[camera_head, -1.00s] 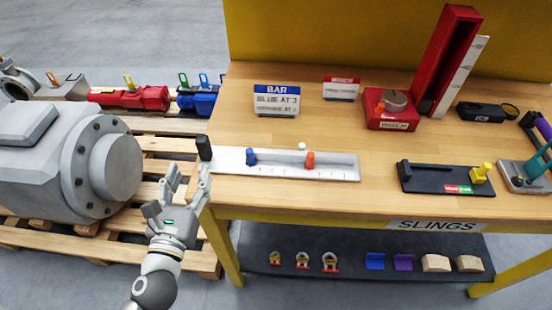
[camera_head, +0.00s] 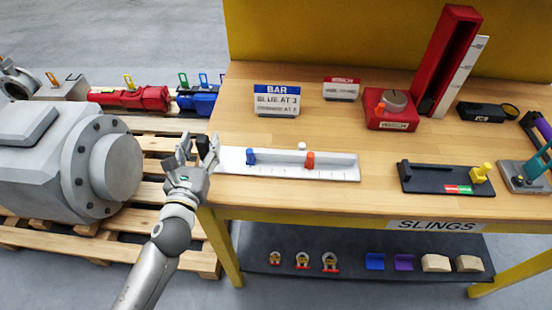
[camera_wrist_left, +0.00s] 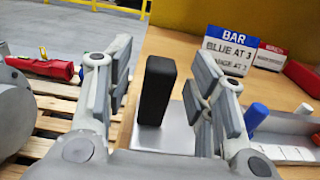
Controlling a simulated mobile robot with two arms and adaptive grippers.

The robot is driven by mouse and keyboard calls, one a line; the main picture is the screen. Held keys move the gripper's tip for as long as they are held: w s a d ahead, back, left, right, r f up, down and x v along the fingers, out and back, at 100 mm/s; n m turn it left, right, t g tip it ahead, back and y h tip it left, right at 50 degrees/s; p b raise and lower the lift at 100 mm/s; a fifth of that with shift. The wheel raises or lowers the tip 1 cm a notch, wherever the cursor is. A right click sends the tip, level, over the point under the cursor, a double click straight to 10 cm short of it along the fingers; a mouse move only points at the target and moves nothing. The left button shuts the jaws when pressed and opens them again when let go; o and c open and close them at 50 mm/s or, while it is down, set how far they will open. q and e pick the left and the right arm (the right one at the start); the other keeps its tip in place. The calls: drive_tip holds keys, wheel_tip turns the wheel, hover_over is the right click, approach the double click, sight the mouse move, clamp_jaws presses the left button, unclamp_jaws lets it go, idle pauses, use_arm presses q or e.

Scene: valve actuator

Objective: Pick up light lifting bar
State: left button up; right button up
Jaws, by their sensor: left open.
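A black upright block (camera_wrist_left: 156,92) at the plate's left end stands between the open fingers of my left gripper (camera_wrist_left: 158,95) in the left wrist view, with gaps on both sides. In the head view, my left gripper (camera_head: 197,150) is at the table's left edge and partly hides that block. My right gripper is not in view.
A "BAR" sign (camera_head: 276,100) reading "BLUE AT 3" stands behind the plate. A red tool block (camera_head: 390,108) and a black fixture with a yellow knob (camera_head: 447,178) are to the right. A grey motor (camera_head: 75,165) sits on a pallet at left.

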use_arm(q)
drive_tip(key=shift+w, duration=1)
clamp_jaws()
drive_tip(key=shift+r, duration=0.2)
